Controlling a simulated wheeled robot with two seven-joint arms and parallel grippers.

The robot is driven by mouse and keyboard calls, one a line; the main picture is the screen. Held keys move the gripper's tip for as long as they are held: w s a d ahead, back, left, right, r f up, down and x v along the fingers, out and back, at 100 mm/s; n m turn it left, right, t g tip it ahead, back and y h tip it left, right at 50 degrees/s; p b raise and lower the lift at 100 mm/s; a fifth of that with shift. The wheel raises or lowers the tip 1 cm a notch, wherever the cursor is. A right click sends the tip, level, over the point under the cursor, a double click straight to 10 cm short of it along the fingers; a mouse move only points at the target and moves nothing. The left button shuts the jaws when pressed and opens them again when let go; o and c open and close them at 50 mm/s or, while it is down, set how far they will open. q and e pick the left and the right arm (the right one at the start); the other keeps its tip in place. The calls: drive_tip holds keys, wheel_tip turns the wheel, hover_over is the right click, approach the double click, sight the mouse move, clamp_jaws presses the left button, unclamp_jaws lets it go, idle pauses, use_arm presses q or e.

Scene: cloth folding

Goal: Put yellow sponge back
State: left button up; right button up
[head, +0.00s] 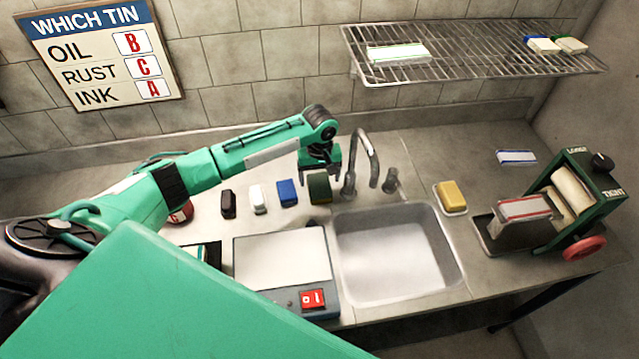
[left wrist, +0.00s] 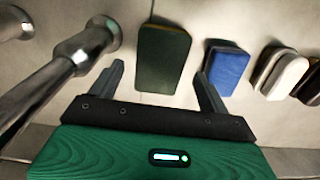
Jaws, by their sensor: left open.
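The yellow sponge (head: 451,195) lies on a small white dish (head: 459,213) on the counter, just right of the sink. My left gripper (head: 320,172) is open and empty, left of the tap and well away from the yellow sponge. It is over a dark green block (head: 319,189). In the left wrist view the green block (left wrist: 163,58) lies ahead of and between the two fingertips (left wrist: 160,82), with no grip on it. The yellow sponge is outside the left wrist view. My right gripper is not in view.
Blue (head: 288,193), white (head: 258,199) and dark brown (head: 228,204) blocks stand in a row left of the green one. The tap (head: 362,160) rises behind the sink (head: 398,250). A green roller machine (head: 590,200) stands right. A wire shelf (head: 470,62) hangs above.

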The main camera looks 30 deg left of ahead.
sight(320, 186)
use_arm(q)
wheel_tip(320, 186, up, 9)
drive_tip(key=b, duration=0.1)
drive_tip(key=shift+f, duration=0.15)
idle(0.5)
